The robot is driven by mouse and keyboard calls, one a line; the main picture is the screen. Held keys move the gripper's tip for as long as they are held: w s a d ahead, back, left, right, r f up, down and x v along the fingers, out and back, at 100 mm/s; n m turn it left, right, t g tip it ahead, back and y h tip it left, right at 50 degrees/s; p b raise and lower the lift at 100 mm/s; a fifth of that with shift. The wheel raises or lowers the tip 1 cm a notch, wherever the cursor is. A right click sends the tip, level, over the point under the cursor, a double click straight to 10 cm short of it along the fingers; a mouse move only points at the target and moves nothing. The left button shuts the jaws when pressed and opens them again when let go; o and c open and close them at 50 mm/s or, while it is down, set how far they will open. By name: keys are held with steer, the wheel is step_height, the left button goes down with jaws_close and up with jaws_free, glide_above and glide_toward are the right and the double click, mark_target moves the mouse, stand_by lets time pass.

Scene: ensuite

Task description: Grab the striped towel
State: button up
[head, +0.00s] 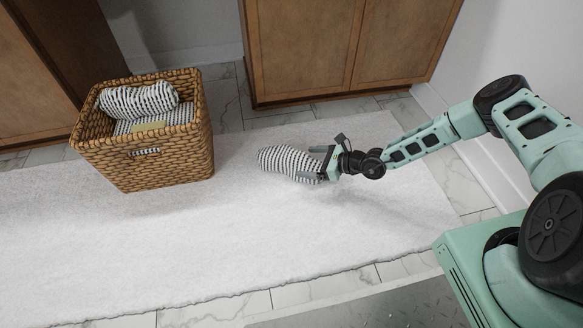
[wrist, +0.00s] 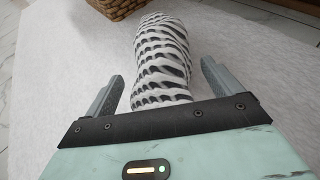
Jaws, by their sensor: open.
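A rolled striped towel (head: 289,162), black and white, lies on the white rug near the middle of the head view. In the wrist view the striped towel (wrist: 162,62) runs lengthwise away from me, between the two fingers. My gripper (head: 318,163) is at the towel's right end, low over the rug. In the wrist view my gripper (wrist: 162,85) is open, one finger on each side of the towel, with gaps showing. The towel's near end is hidden behind the gripper body. Another rolled striped towel (head: 138,99) lies in the wicker basket (head: 160,165).
The basket stands on the rug (head: 230,235) to the left; its lower edge shows in the wrist view (wrist: 118,8). Folded striped cloth lies under the towel in it. Wooden cabinets (head: 305,45) stand behind, and a white wall is at the right. The rug's front is clear.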

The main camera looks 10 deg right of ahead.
steer(key=c, duration=1.2)
steer(key=shift+r, duration=0.1)
